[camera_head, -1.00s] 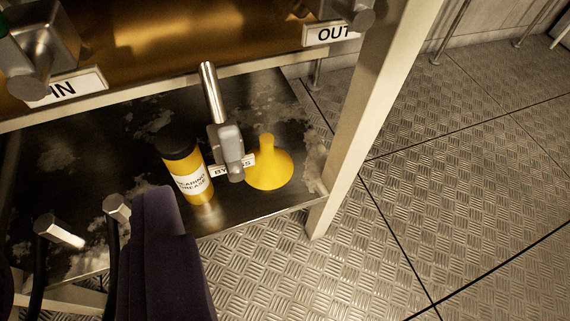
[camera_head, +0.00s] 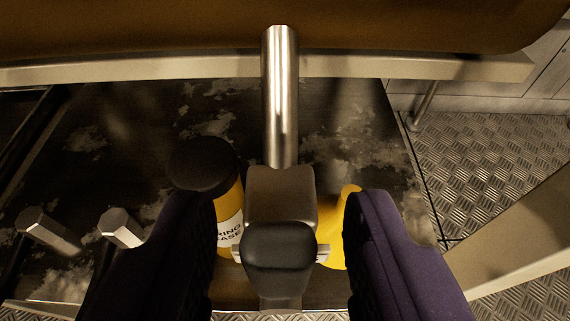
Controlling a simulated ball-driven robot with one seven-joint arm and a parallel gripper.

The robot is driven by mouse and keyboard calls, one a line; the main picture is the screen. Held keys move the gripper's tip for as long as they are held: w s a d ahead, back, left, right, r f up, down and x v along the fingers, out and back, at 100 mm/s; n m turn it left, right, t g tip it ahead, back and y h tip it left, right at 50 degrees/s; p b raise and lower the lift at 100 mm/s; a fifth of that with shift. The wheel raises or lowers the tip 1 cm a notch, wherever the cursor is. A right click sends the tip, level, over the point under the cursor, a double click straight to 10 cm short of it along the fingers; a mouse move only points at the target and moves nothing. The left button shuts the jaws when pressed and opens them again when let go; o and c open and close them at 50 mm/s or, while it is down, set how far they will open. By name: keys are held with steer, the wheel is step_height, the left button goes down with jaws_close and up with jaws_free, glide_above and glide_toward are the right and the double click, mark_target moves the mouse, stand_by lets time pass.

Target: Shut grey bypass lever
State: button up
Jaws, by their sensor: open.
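The grey bypass lever (camera_head: 281,245) is at the lower middle of the view, at the lower end of a shiny metal pipe (camera_head: 280,100). Its rounded grey knob faces me, with a blockier grey body behind it. My gripper (camera_head: 278,240) is open, with one dark purple finger left of the lever and one right of it. The lever shows between the fingers with a gap on each side, and I cannot tell how deep it sits between them. The BYPASS label is mostly hidden behind the lever.
A yellow grease bottle (camera_head: 229,215) with a black cap stands behind the left finger. A yellow funnel (camera_head: 335,256) is partly hidden behind the right finger. Two hexagonal metal fittings (camera_head: 121,228) are at left. A pale frame beam (camera_head: 400,66) crosses above; patterned floor lies right.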

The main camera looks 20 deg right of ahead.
steer(key=shift+w+d+f, duration=0.1)
steer(key=shift+w+f, duration=0.05)
steer(key=shift+w, duration=0.25)
jaws_close()
